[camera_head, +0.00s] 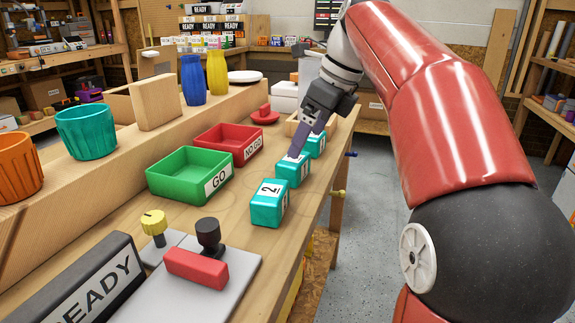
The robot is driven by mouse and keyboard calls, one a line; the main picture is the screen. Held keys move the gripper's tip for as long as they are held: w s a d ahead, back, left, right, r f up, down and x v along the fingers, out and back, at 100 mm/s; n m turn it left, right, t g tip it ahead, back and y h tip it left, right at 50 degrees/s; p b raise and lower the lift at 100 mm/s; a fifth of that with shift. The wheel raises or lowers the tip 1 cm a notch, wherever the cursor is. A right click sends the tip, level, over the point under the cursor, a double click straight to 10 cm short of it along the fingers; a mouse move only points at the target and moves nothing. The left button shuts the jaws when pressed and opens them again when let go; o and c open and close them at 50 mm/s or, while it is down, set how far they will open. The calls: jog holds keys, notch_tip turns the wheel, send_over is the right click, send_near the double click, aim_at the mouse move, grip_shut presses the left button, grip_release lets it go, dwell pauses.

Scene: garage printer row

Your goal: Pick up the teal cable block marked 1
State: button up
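Three teal blocks stand in a row along the right edge of the workbench. The nearest teal block (269,206) is marked 2. The middle teal block (290,172) has a white label on its right side, too small and oblique to read surely. The far teal block (317,145) also has a white label that I cannot read. My gripper (295,154) points down at the top of the middle block. Its fingertips overlap that block's top in the picture; I cannot tell whether they touch it. One finger hides the other, so the gap is not visible.
A green GO tray (188,183) and a red NO GO tray (222,137) lie left of the blocks. A grey plate (200,288) with a dark-knobbed clamp and a red block (196,267) is in front. The bench's right edge is close to the blocks.

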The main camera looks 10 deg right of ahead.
jog(key=b+x, duration=0.1)
jog(key=x, duration=0.2)
jog(key=b+x, duration=0.1)
jog(key=x, duration=0.3)
jog(key=shift+a, duration=0.3)
jog(key=shift+c, duration=0.2)
jog(key=c, duration=1)
jog(key=shift+r+p, duration=3.25)
jog(key=shift+r, duration=6.75)
